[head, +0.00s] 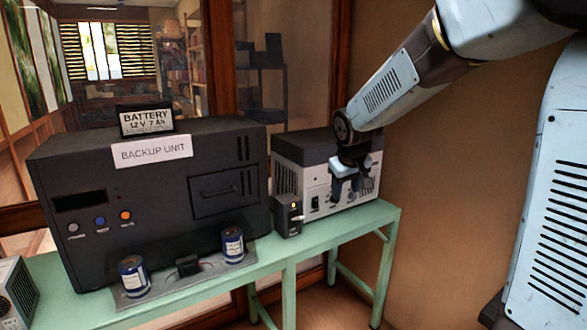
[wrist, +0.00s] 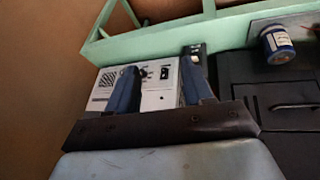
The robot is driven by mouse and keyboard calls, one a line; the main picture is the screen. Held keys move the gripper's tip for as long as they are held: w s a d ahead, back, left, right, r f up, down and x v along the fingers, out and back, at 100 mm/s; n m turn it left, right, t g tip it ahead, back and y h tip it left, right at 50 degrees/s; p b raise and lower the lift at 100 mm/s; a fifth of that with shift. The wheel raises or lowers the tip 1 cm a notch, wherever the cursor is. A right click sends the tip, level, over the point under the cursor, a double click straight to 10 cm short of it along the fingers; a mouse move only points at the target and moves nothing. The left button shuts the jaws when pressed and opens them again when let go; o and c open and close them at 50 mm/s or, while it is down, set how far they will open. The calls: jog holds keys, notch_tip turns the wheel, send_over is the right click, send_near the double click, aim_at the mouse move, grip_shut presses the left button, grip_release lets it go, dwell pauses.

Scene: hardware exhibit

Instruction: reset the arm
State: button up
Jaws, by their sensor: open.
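My arm reaches in from the upper right in the head view. My gripper (head: 347,188) hangs in front of the white-and-dark box (head: 327,165) at the right end of the green table. Its jaws are open, and nothing shows between them. In the wrist view the two blue fingers of my gripper (wrist: 158,82) stand apart, with the front panel of the same box (wrist: 155,98) behind them. I cannot tell whether the fingers touch the box.
A large black backup unit (head: 150,205) fills the table's middle, with a battery sign (head: 146,120) on top. The green table (head: 345,235) ends at right, near a brown wall (head: 440,160).

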jog(key=s+d+r+m, duration=0.1)
jog(key=s+d+r, duration=0.1)
jog(key=s, duration=0.7)
jog(key=s+d+r+m, duration=0.2)
jog(key=s+d, duration=0.2)
jog(key=s, duration=0.6)
jog(key=s+d+r+m, duration=0.1)
jog(key=s+d+r, duration=0.1)
jog(key=s, duration=0.7)
jog(key=shift+s+d+m, duration=0.25)
jog(key=shift+d+m, duration=0.05)
jog(key=shift+d, duration=0.5)
jog(key=shift+c, duration=0.4)
